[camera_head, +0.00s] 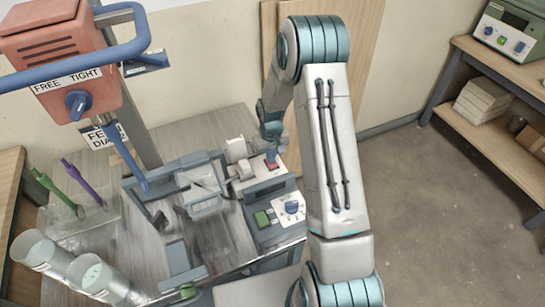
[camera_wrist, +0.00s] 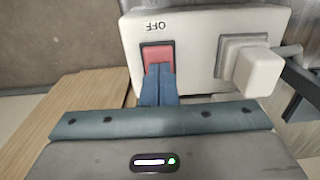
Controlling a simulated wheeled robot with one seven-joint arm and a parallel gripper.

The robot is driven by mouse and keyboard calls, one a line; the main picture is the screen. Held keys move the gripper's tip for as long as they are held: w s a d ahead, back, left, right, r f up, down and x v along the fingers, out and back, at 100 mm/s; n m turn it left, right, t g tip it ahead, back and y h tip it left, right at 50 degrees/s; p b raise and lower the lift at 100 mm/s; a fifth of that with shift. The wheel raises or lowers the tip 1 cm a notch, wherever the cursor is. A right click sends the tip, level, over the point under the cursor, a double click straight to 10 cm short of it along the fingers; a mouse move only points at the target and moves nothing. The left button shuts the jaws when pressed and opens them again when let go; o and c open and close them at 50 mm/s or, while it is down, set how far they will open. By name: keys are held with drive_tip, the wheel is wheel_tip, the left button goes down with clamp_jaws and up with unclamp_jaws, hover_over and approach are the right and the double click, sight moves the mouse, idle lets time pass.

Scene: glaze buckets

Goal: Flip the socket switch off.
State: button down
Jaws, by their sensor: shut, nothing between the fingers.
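The socket switch is a red rocker (camera_wrist: 158,58) in a dark frame on a white socket box (camera_wrist: 205,25). The label OFF sits beside the rocker and reads upside down in the wrist view. In the head view the red switch (camera_head: 271,163) shows small beside my gripper. My gripper (camera_wrist: 158,72) is shut and empty, with its blue fingertips at the rocker's near edge. The fingertips overlap the lower part of the rocker; I cannot tell whether they touch it. A white plug (camera_wrist: 252,70) with a grey cable sits in the socket right of the switch.
A grey control box (camera_head: 275,210) with a green button and a blue knob stands on the bench. A red machine head (camera_head: 62,60) with blue handles stands at the left. The floor at right is open.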

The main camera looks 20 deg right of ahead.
drive_tip(key=shift+w+a+r+p, duration=0.15)
drive_tip(key=shift+w+r+p, duration=0.1)
drive_tip(key=shift+r+p, duration=0.1)
wheel_tip(320, 180, up, 13)
drive_tip(key=shift+s+r, duration=0.2)
drive_tip(key=shift+s, duration=0.05)
idle(0.3)
